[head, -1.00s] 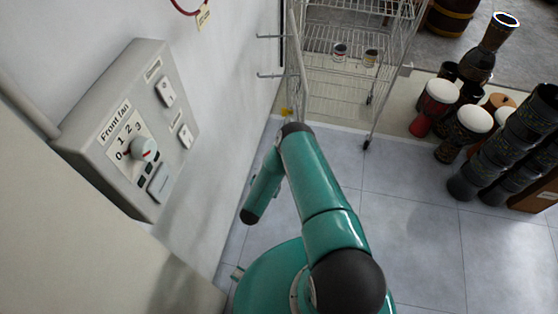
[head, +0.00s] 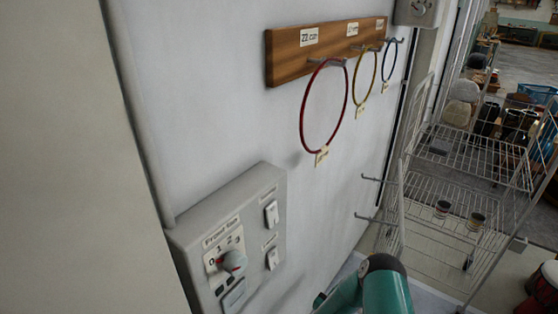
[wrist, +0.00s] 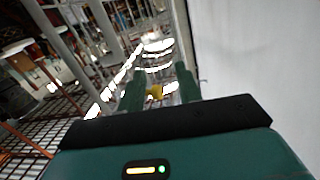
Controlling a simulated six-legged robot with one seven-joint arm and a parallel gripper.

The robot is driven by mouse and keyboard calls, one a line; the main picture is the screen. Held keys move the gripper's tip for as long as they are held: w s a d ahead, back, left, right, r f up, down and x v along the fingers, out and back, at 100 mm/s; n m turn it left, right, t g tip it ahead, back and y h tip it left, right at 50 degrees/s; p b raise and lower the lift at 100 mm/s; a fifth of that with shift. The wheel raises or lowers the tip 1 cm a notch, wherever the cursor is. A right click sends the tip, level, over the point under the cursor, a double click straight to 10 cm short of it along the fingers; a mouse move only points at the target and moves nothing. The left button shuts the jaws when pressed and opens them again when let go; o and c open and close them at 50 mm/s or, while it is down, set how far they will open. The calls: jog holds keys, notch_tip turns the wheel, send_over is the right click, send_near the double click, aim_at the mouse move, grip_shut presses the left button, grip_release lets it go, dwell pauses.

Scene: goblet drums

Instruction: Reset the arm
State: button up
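My gripper (wrist: 157,82) shows in the wrist view with its two dark green fingers spread apart. Nothing is clearly held between them. A small yellow thing (wrist: 155,92) shows in the gap, and I cannot tell its distance. In the head view my teal arm (head: 385,288) shows only in part at the bottom edge, near the wall. My gripper is hidden in that view.
A grey fan control box (head: 232,245) is on the wall at left. Above it, a wooden rail (head: 290,60) holds red (head: 302,110), yellow and blue rings. A red drum (head: 545,285) is at lower right.

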jog(key=w+a+r+n+t+y, duration=0.1)
jog(key=w+a+r+n+y, duration=0.15)
jog(key=w+r, duration=0.5)
jog(key=w+a+r+n+y, duration=0.15)
jog(key=w+r+y, duration=0.25)
jog(key=r, duration=0.7)
jog(key=s+a+r+n+g+y, duration=0.1)
jog(key=s+a+r+y, duration=0.1)
jog(key=r, duration=0.6)
jog(key=s+a+r+n+g+y, duration=0.1)
jog(key=s+a+r+n+y, duration=0.15)
jog(key=r, duration=0.65)
jog(key=s+a+r+n+g, duration=0.1)
jog(key=s+r+g, duration=0.2)
jog(key=s+r, duration=1.15)
jog(key=s+d+g, duration=0.1)
jog(key=s+g, duration=0.2)
jog(key=s, duration=2)
jog(key=shift+d+r+g, duration=0.3)
jog(key=shift+d+r, duration=0.05)
jog(key=shift+r, duration=0.1)
